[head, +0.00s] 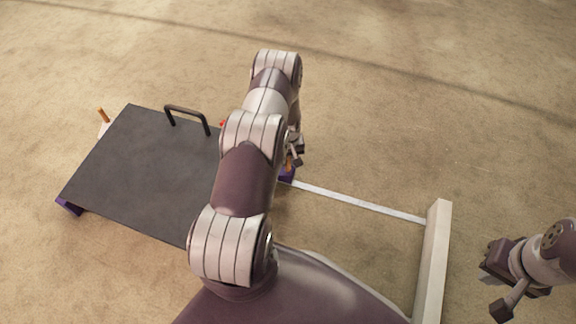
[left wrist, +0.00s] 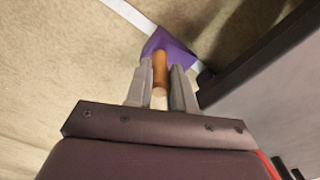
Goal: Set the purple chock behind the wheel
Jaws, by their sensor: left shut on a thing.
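The purple chock (left wrist: 172,46) with its orange peg handle (left wrist: 159,78) is in the left wrist view, on or just above the floor by a white line. My left gripper (left wrist: 160,88) is shut on the peg, one finger on each side. In the head view the chock (head: 289,174) shows just right of my left arm, below my left gripper (head: 296,155). My right gripper (head: 497,285) is at the lower right, away from the chock; its jaw state is unclear. I cannot make out a wheel; my left arm covers the cart's right side.
A dark flat cart (head: 140,165) with a black handle (head: 187,115) stands at the left. Another purple piece (head: 69,206) shows under its left corner, and an orange peg (head: 102,115) behind it. A pale beam (head: 433,260) stands at the right, joined by a white strip (head: 360,202).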

